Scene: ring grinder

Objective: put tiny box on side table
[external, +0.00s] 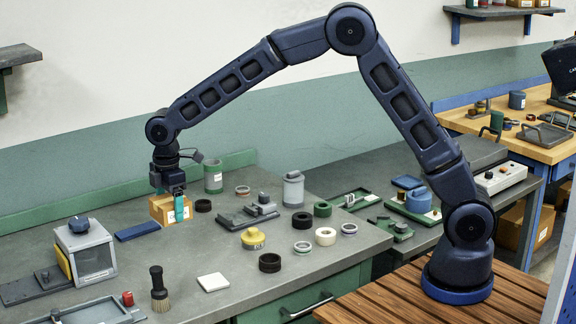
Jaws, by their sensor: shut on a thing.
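The tiny box (165,210), a small tan cardboard box, is at the back left of the grey workbench (215,245). My gripper (170,203) points down over it, shut on it, with one teal-tipped finger across its near face and the other mostly hidden behind. I cannot tell whether the box touches the bench or is slightly raised. Two surfaces could be the side table: the wood-topped table (540,152) at the right rear, and the slatted wooden top (370,302) under my base. I cannot tell which.
A blue flat block (138,231), a dark ring (203,205) and a grey-green canister (213,177) stand close around the box. Several rings, a yellow part (253,238) and a grey cylinder (293,190) occupy the bench. The slatted top is clear left of my base.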

